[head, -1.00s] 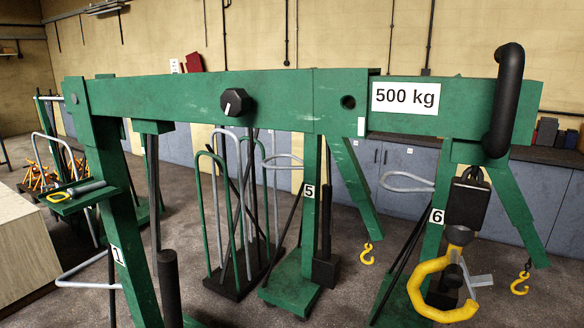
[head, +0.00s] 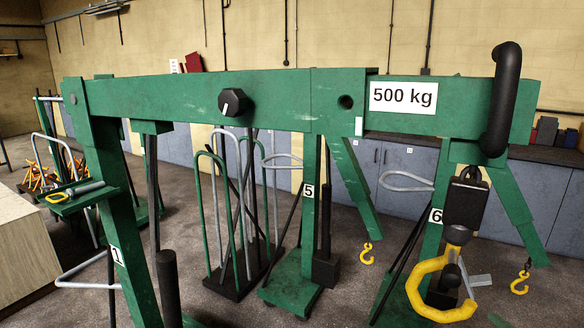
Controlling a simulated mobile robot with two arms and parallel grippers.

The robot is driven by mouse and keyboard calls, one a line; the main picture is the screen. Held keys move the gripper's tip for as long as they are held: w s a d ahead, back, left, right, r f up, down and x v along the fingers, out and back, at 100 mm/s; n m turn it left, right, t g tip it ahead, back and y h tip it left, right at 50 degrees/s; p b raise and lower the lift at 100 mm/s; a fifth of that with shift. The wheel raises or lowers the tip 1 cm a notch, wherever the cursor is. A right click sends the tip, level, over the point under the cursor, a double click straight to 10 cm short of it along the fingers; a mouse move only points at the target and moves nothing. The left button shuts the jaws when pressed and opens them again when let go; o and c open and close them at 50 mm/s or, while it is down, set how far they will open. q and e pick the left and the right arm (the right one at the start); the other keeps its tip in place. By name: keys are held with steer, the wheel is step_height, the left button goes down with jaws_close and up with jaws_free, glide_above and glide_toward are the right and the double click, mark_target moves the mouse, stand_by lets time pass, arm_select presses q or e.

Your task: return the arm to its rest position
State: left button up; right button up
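The green crane arm (head: 185,97) runs almost level across the view from the left post (head: 108,160). A black knob (head: 233,103) with a white pointer mark sits on its side. The arm's right section (head: 455,122) carries a white "500 kg" label (head: 404,96) and a thick black upright handle (head: 503,100) near its end. A large yellow hook (head: 428,300) hangs below that end from a black block (head: 466,200). Neither of my grippers is in view.
Similar green cranes numbered 5 (head: 308,191) and 6 (head: 436,215) stand behind, with smaller yellow hooks (head: 367,254) hanging. A rack with green and grey hoops (head: 205,210) is at centre. Grey cabinets (head: 405,170) line the wall. A pale bench block (head: 22,250) stands at left.

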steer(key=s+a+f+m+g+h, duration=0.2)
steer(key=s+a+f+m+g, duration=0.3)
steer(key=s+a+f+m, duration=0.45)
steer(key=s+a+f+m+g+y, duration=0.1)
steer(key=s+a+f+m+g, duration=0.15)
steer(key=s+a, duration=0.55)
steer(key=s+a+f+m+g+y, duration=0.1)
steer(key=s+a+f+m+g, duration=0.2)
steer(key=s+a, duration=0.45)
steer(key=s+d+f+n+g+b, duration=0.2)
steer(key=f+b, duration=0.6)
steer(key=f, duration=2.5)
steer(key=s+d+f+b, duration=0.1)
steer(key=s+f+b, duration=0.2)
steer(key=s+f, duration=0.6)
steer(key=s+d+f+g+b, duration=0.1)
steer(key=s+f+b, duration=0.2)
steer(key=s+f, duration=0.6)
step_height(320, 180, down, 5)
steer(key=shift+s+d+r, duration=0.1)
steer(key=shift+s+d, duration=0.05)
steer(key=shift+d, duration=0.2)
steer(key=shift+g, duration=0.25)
